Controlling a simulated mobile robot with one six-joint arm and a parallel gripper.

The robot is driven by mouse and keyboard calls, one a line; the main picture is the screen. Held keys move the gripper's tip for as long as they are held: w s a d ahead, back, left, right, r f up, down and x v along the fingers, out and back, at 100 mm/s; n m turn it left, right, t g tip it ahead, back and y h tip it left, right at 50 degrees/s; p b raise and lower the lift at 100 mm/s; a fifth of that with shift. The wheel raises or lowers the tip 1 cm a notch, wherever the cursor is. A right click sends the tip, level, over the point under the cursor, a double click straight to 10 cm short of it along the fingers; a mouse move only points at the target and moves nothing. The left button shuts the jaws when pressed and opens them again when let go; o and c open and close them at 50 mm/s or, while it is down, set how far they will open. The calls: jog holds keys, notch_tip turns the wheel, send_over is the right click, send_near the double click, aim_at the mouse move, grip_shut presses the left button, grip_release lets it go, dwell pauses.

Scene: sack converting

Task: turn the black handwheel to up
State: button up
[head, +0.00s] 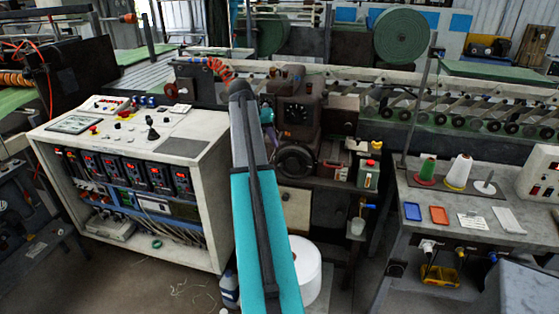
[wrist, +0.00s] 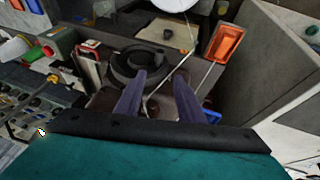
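The black handwheel (head: 295,163) is a round dark wheel on the front of the dark machine, right of my arm in the head view. In the wrist view the handwheel (wrist: 122,66) lies just beyond my fingertips, its lower part partly covered by one finger. My gripper (wrist: 160,78) has its two purple fingers apart with nothing held between them. In the head view my gripper (head: 268,115) is mostly hidden behind my arm, above and left of the wheel. I cannot tell whether a finger touches the wheel. The wheel's turn position is unclear.
A white control cabinet (head: 215,200) stands left, and a grey workbench (head: 415,230) with spools right. A white roll (head: 308,272) is on the floor below. An orange tray (wrist: 226,42) shows in the wrist view.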

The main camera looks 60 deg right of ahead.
aim_at(279, 164)
jog(key=shift+p+x, duration=1.65)
jog(key=shift+x, duration=4.9)
